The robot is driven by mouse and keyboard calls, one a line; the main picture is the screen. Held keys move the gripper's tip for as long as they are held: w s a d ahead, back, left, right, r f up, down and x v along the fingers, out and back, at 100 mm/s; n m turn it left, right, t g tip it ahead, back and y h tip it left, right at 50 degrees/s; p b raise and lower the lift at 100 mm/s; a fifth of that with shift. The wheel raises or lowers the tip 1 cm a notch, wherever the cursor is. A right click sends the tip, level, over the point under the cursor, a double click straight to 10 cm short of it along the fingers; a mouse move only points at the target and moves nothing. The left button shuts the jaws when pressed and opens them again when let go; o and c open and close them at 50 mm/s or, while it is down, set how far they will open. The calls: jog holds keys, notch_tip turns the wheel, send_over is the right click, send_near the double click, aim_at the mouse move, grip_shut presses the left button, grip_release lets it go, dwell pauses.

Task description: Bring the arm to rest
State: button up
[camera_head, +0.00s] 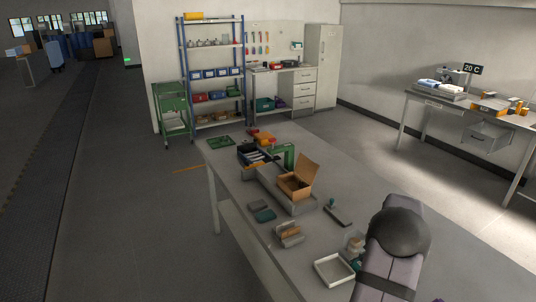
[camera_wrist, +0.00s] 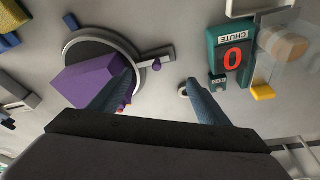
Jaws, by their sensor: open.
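My gripper (camera_wrist: 158,84) shows in the wrist view with its two dark fingers spread apart and nothing between the tips. The left finger overlaps a purple block (camera_wrist: 88,82) in the picture; I cannot tell whether it touches it. The right fingertip covers part of a small ring-like thing. In the head view my arm (camera_head: 398,240) reaches over the near right end of the workbench (camera_head: 350,185), and the gripper is hidden there.
A teal box marked CHUTE (camera_wrist: 231,56) and a clear container (camera_wrist: 290,45) stand to the right in the wrist view. The bench holds an open cardboard box (camera_head: 297,182), a white tray (camera_head: 333,270) and small tools. Open floor (camera_head: 110,200) lies to the left.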

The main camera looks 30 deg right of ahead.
jog(key=w+a+r+n+t, duration=0.1)
jog(key=w+a+n, duration=0.2)
jog(key=a, duration=0.5)
jog(key=w+a+r+n+y, duration=0.1)
jog(key=w+a+r+n, duration=0.2)
jog(key=a, duration=0.4)
jog(key=w+a+n+t, duration=0.1)
jog(key=w+a+n, duration=0.3)
jog(key=a, duration=0.4)
jog(key=s+a+n, duration=0.3)
jog(key=a+n, duration=0.1)
jog(key=a, duration=0.4)
jog(key=s+a+n+y, duration=0.1)
jog(key=s+a+n, duration=0.3)
jog(key=a, duration=0.4)
jog(key=s+a+n, duration=0.4)
jog(key=a+n, duration=0.1)
jog(key=a, duration=0.4)
jog(key=shift+y, duration=0.4)
